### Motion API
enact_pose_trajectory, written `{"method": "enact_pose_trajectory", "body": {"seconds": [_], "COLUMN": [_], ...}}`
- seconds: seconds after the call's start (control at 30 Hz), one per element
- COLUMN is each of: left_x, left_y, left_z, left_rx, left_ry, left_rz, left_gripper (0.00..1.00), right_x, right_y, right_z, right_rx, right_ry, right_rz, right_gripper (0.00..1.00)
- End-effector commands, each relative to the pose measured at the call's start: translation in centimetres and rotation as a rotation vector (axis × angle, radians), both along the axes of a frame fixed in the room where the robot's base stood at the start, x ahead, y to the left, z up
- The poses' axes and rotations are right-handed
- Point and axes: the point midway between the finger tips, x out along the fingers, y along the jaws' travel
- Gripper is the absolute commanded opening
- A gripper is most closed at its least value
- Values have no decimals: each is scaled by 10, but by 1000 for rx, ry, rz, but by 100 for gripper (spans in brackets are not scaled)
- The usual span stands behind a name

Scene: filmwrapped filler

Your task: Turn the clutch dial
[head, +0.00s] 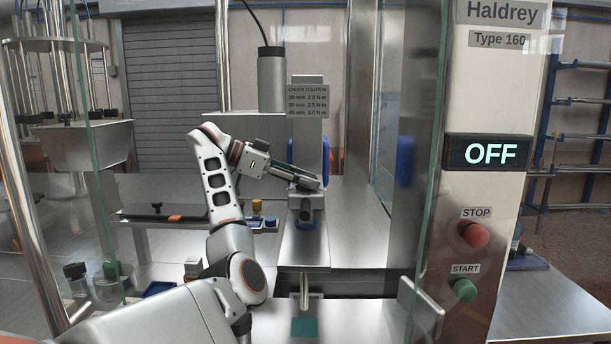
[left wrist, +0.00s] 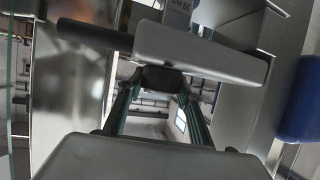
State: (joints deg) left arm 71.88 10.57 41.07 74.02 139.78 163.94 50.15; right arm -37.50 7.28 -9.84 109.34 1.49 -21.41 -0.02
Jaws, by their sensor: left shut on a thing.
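My left gripper (head: 311,182) reaches in from the left to the front of the grey capping head in the middle of the head view. It is shut on a small part there, which I take to be the clutch dial; the fingers hide most of it. A grey fitting (head: 305,202) shows just below the fingers. A chuck / clutch chart (head: 307,101) with sizes and torques hangs above. My right gripper is not in view.
A glass panel (head: 433,150) stands right of the head, beside a post with an OFF display (head: 486,153), a red STOP button (head: 474,235) and a green START button (head: 465,290). Blue parts (head: 325,160) flank the head. A teal patch (head: 304,327) lies below.

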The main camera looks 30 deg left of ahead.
Motion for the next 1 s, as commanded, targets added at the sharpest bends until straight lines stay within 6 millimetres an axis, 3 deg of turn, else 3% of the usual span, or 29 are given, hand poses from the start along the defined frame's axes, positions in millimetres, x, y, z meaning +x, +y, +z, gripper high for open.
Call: {"method": "enact_pose_trajectory", "body": {"seconds": [0.3, 0.77, 0.8, 0.83, 1.0], "left_x": [0, 1, 1, 1, 0], "left_y": [-1, -2, -2, -1, -1], "left_z": [0, -1, -1, -1, 0], "left_rx": [0, 1, 2, 2, 1], "left_ry": [1, 0, 0, 0, 0], "left_rz": [-94, -105, -104, -104, -103], "left_gripper": [14, 14, 43, 51, 53], "right_x": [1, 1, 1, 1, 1], "right_y": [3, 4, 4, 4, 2], "right_z": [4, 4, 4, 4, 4], "right_rx": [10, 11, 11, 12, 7], "right_ry": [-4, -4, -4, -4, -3], "right_rz": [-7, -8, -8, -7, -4], "right_gripper": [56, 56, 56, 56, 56]}}
